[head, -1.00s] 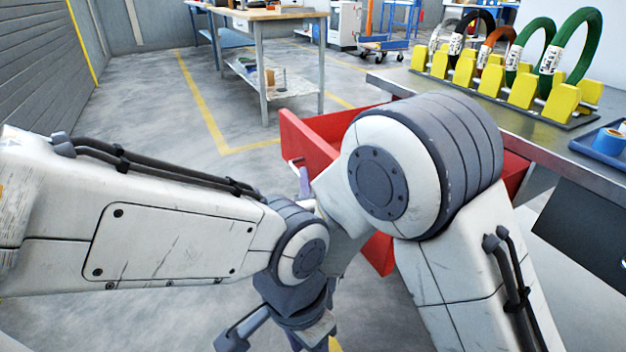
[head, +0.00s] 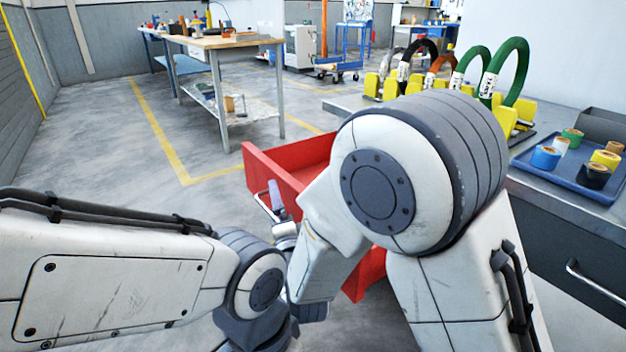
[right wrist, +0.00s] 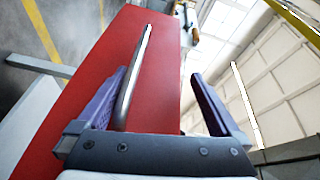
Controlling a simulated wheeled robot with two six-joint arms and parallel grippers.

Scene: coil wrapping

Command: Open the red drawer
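The red drawer (head: 290,155) stands pulled out from the workbench in the head view, with my right arm hiding much of it. Its red front (right wrist: 80,75) fills the left and middle of the right wrist view. The silver bar handle (right wrist: 138,70) stands out from that front. My right gripper (right wrist: 160,75) is open, its purple fingers wide apart; the bar lies between them, close to the left finger. In the head view a purple finger (head: 275,194) shows beside the handle (head: 264,207).
The workbench (head: 340,104) carries green, black and orange coils on a yellow rack (head: 505,118), and a blue tray (head: 560,178) of tape rolls. A wooden-topped table (head: 225,41) stands behind on the left. Floor left of the drawer is clear.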

